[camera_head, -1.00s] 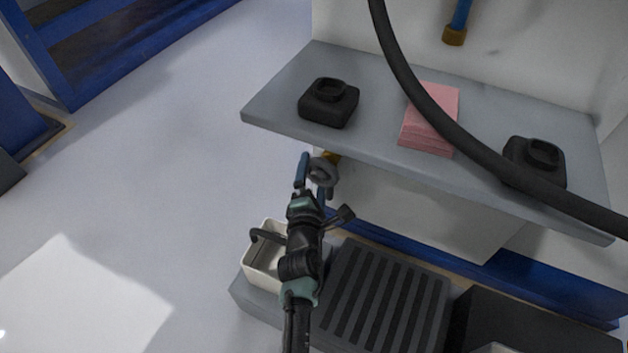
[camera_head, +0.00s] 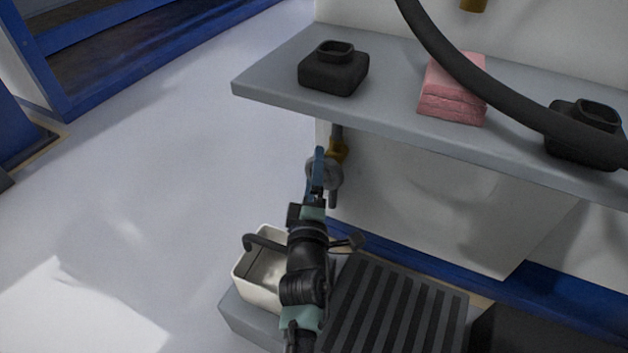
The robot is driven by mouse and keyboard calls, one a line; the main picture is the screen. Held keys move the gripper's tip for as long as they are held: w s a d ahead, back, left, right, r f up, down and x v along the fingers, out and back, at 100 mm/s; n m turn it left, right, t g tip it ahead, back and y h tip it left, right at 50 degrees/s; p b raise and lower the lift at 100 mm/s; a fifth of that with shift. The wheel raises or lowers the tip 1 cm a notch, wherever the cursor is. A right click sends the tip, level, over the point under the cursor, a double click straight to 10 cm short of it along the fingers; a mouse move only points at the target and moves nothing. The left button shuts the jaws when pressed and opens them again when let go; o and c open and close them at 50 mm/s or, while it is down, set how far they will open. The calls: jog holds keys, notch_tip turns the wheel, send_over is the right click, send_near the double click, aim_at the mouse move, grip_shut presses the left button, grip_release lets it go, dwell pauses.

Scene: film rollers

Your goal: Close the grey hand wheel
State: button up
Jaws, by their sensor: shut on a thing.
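The grey hand wheel (camera_head: 333,173) is on a brass-coloured valve fitting (camera_head: 338,150) below the front left part of the grey shelf. It shows only in part, behind my gripper. My gripper (camera_head: 318,166) reaches up to it from below, with its blue fingers at the wheel. The gripper is shut on the wheel's rim, though the exact contact is small and partly hidden by the fingers.
The grey shelf (camera_head: 275,84) overhangs the wheel and carries two black holders (camera_head: 333,72) (camera_head: 585,135) and pink cloths (camera_head: 453,92). A thick black hose (camera_head: 480,78) crosses in front. Below are a white bin (camera_head: 262,275) and a ribbed dark mat (camera_head: 395,305). Open floor lies left.

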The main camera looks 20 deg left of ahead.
jog(key=shift+d, duration=0.1)
dwell(0.3)
jog(key=o, duration=0.9)
notch_tip(320, 180, up, 10)
jog(key=p, duration=0.9)
jog(key=shift+w+d+r, duration=0.1)
jog(key=shift+d+r, duration=0.05)
jog(key=shift+r, duration=0.05)
jog(key=shift+a+f, duration=0.2)
